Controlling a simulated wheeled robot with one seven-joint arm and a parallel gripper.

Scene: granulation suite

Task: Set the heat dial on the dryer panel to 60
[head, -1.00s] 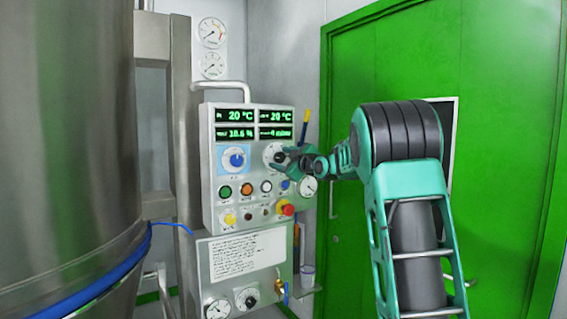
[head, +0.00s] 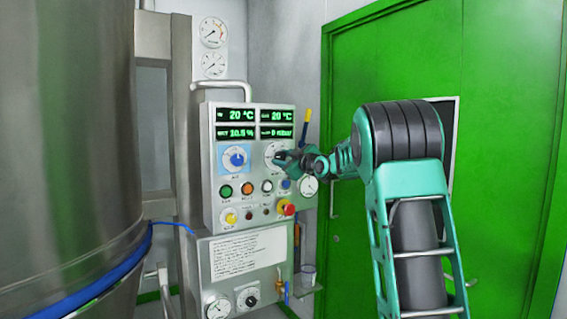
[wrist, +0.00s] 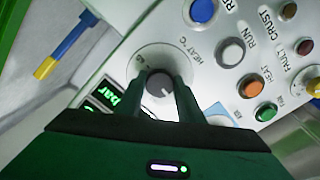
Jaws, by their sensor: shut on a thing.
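The heat dial is a dark round knob (wrist: 159,82) on a pale plate marked "HEAT °C" in the wrist view. A light pointer mark shows on the knob; the number it points at cannot be read. In the head view its white plate (head: 269,149) is at the upper right of the dryer panel (head: 209,190), with the knob largely hidden behind my gripper. My gripper (head: 279,157) is at the dial. In the wrist view its two fingers (wrist: 162,90) are shut on the knob, one on each side.
A blue-plated dial (head: 236,158) sits left of the heat dial. Push buttons (head: 247,189) and a red emergency stop (head: 289,208) lie below. Green displays (head: 254,124) are above. A steel vessel (head: 70,150) stands left; a green door (head: 400,60) is behind my arm.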

